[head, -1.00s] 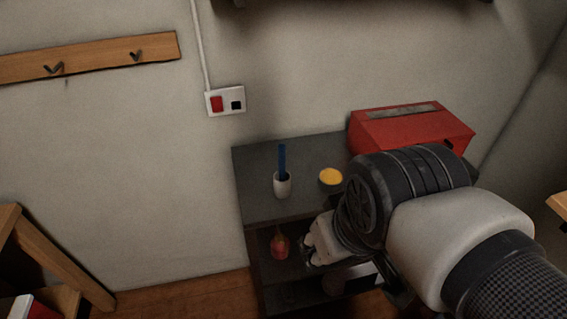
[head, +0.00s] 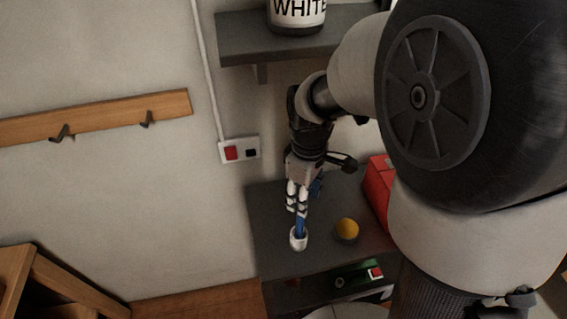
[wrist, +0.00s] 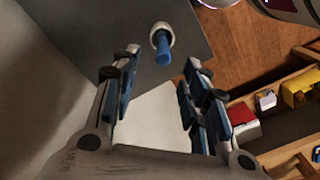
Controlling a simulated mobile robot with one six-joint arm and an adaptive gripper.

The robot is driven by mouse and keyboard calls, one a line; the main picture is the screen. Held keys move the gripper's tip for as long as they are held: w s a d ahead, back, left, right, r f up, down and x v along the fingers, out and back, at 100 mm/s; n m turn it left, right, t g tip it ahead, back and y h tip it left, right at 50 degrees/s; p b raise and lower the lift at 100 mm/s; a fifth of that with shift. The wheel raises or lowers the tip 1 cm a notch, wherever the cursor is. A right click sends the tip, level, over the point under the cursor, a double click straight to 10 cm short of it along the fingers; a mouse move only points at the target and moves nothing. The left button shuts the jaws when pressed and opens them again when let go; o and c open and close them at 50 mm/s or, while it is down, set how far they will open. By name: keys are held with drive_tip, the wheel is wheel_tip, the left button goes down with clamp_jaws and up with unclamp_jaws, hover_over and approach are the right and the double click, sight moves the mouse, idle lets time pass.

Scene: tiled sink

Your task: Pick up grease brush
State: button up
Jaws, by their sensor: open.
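The grease brush shows as a blue handle (head: 300,224) standing in a small white cup (head: 298,242) on the dark grey shelf top. In the wrist view the blue handle (wrist: 162,44) points toward the camera, out of the white cup (wrist: 168,30). The lower part of the brush is hidden inside the cup. My gripper (head: 298,205) hangs fingers down at the handle in the head view. In the wrist view my open gripper (wrist: 160,58) has a finger to each side, and the handle lies just beyond the fingertips, between their lines.
A yellow round-topped thing (head: 346,229) stands right of the cup. A red box (head: 378,190) is behind it, partly hidden by my arm. A wall shelf (head: 240,40) with a white container (head: 296,14) is above.

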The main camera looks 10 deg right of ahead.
sight(300, 222)
wheel_tip(300, 222, down, 7)
drive_tip(key=shift+r+b, duration=0.2)
drive_tip(key=shift+b, duration=0.45)
drive_tip(key=f, duration=0.2)
drive_tip(key=f+b, duration=0.1)
drive_tip(key=f, duration=0.1)
drive_tip(key=shift+s+a+f, duration=0.15)
drive_tip(key=shift+a, duration=0.05)
drive_tip(key=shift+f+b, duration=0.3)
drive_tip(key=shift+f, duration=0.15)
drive_tip(key=shift+c, duration=0.2)
clamp_jaws()
